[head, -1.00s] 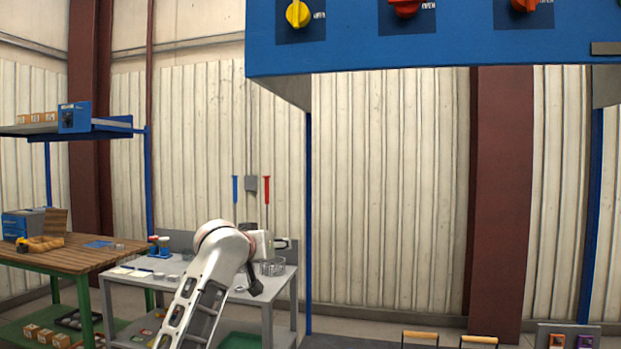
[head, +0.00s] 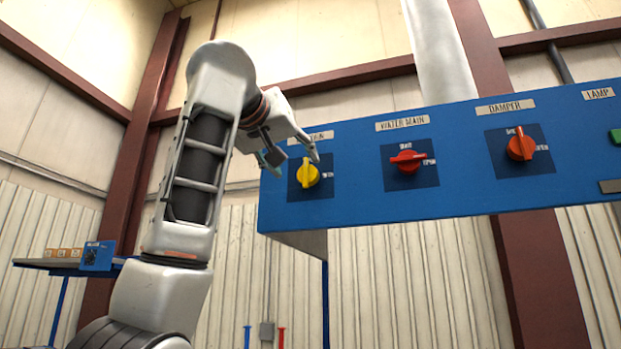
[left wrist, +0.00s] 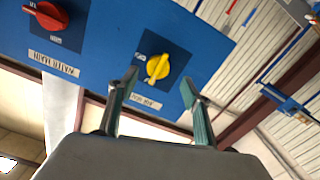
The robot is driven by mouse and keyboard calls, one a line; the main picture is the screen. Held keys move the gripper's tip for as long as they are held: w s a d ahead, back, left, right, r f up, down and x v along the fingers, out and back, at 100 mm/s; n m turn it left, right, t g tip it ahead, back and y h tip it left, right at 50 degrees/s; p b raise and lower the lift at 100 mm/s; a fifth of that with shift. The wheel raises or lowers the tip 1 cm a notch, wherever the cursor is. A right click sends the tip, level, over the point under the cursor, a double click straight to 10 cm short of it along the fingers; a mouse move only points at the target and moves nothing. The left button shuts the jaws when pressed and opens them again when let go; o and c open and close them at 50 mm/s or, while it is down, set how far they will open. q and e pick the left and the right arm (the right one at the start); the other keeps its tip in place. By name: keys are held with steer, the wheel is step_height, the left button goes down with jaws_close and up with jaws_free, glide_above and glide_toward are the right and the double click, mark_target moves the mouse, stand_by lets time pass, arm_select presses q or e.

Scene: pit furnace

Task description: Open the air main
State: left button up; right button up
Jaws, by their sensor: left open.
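The yellow knob (head: 307,173) sits on a dark plate at the left end of the blue panel (head: 460,190). Its handle stands roughly upright, with lettering to its right. The label above it is partly hidden by my gripper. My left gripper (head: 295,158) is open and empty in front of the panel, its fingers close to the knob's upper part. In the left wrist view the yellow knob (left wrist: 158,67) shows between and beyond the two fingertips (left wrist: 158,82). I see no contact. My right gripper is not in view.
The red water main knob (head: 408,162), its handle roughly level, is right of the yellow one. The orange-red damper knob (head: 520,144) and a green control (head: 616,136) lie farther right. A blue-framed shelf (head: 62,264) stands at lower left.

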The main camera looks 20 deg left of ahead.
mark_target(305, 172)
arm_select(q)
steer(key=w+p, duration=0.2)
steer(key=w, duration=0.1)
steer(key=w+p, duration=0.1)
steer(key=w, duration=0.1)
steer(key=shift+w+d+r, duration=0.1)
steer(key=shift+d+r, duration=0.05)
steer(key=shift+r, duration=0.25)
steer(key=shift+w+f, duration=0.15)
steer(key=shift+w, duration=0.75)
steer(key=c, duration=1.1)
